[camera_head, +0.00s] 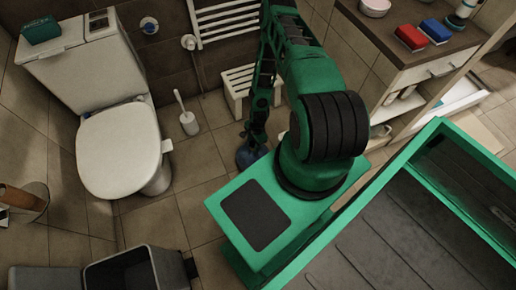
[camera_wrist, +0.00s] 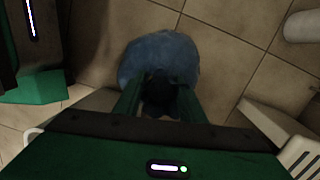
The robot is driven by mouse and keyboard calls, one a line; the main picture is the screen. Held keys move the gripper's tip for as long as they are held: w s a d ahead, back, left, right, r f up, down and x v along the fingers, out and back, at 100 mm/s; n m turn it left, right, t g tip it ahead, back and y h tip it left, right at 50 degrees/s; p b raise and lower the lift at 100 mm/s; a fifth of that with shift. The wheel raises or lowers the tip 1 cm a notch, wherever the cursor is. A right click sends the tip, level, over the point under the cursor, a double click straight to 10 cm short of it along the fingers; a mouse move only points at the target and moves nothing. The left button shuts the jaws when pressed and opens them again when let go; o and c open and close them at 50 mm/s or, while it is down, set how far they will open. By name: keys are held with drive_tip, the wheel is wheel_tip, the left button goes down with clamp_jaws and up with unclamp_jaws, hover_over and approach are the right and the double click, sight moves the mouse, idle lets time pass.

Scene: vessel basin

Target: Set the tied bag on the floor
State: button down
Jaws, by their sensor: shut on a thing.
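The tied bag is a round blue bag (camera_wrist: 160,55) with a dark gathered top, seen from above in the wrist view. My gripper (camera_wrist: 158,92) is shut on its dark top, and the two green fingers stand on either side of it. In the head view the bag (camera_head: 246,156) shows small and blue at the lower end of my arm, partly hidden by my own body. Tiled floor (camera_head: 203,164) lies around and below it. I cannot tell whether the bag's underside touches the floor.
A toilet (camera_head: 118,150) and a toilet brush (camera_head: 187,121) stand left of the bag. A white slatted stool (camera_head: 238,80) is just behind it. An open grey bin (camera_head: 130,268) is at the lower left. A wooden-topped cabinet (camera_head: 400,45) is at the right.

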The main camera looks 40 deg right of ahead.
drive_tip(key=shift+s+d+f, duration=0.2)
drive_tip(key=shift+d+f, duration=0.2)
drive_tip(key=shift+d, duration=0.3)
drive_tip(key=shift+s+d+f, duration=0.2)
drive_tip(key=shift+d+f, duration=0.4)
drive_tip(key=shift+d, duration=0.15)
drive_tip(key=shift+s+d+f, duration=0.2)
drive_tip(key=shift+d+f, duration=0.35)
drive_tip(key=shift+d, duration=0.15)
drive_tip(key=c, duration=1.2)
unclamp_jaws()
drive_tip(key=shift+o, duration=0.2)
drive_tip(key=shift+r, duration=0.1)
